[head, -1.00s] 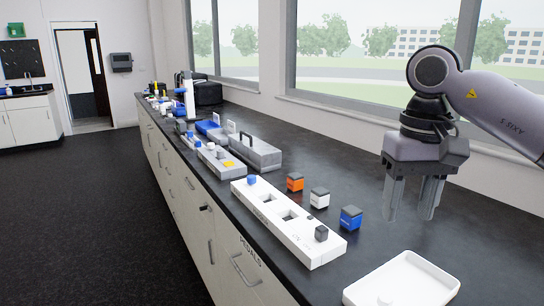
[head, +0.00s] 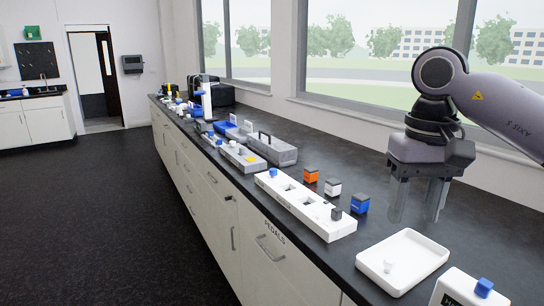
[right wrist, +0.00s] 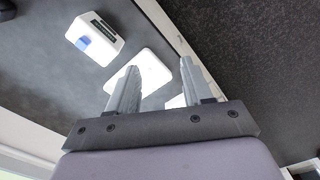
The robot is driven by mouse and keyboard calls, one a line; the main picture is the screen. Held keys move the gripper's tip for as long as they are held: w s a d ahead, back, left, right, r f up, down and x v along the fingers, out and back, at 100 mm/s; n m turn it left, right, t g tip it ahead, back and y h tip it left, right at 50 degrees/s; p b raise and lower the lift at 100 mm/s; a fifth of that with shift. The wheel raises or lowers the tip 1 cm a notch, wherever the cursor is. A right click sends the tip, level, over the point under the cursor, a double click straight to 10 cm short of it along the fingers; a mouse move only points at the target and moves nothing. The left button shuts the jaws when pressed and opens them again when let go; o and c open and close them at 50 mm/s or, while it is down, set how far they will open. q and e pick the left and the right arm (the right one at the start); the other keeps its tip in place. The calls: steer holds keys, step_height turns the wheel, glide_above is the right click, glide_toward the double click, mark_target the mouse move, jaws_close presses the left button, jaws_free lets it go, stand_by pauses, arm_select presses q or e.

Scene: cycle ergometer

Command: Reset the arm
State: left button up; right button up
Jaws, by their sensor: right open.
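My right gripper (head: 419,203) hangs open and empty above the black counter, fingers pointing down, at the right of the head view. In the right wrist view its two fingers (right wrist: 158,88) are spread with nothing between them. In the head view it is to the right of the blue block and behind the white tray (head: 372,265), apart from both. The tray also shows beyond the fingers in the right wrist view (right wrist: 152,72). My left gripper is not in view.
A long white board with square holes (head: 335,229) lies along the counter's front edge. Behind it stand orange (head: 311,174), white (head: 332,187) and blue (head: 360,204) blocks. A white box with a blue block (head: 455,289) is at the lower right. Dark counter behind the blocks is clear.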

steer(key=s+a+f+m+g+y+b, duration=0.1)
steer(key=s+a+f+m+g+y, duration=0.35)
steer(key=a+y, duration=0.6)
steer(key=s+a+f+m+g+y, duration=0.1)
steer(key=s+a+f+m+y, duration=0.45)
steer(key=a, duration=0.75)
steer(key=w+d+f+n+t+h, duration=0.2)
steer(key=d+f+n+t, duration=0.25)
steer(key=n+t, duration=0.45)
steer(key=w+d+f+n+t+h+b, duration=0.1)
steer(key=w+d+f+n+t, duration=0.2)
steer(key=f+n+t, duration=0.5)
steer(key=w+d+f+n+t+h, duration=0.2)
steer(key=d+f+n+t, duration=0.3)
steer(key=n, duration=0.7)
steer(key=s+d+f+m+g+h, duration=0.3)
steer(key=s+f+m, duration=0.4)
steer(key=f, duration=0.3)
steer(key=s+d+f+m+g+h, duration=0.3)
steer(key=s+d+f+m+h, duration=0.2)
steer(key=s+d+f+m, duration=0.2)
step_height(320, 180, down, 3)
steer(key=s+m+b, duration=0.1)
steer(key=m, duration=0.1)
steer(key=shift+s+r+m+h, duration=0.15)
steer(key=shift+s+m+h, duration=0.15)
steer(key=shift+m+h, duration=0.1)
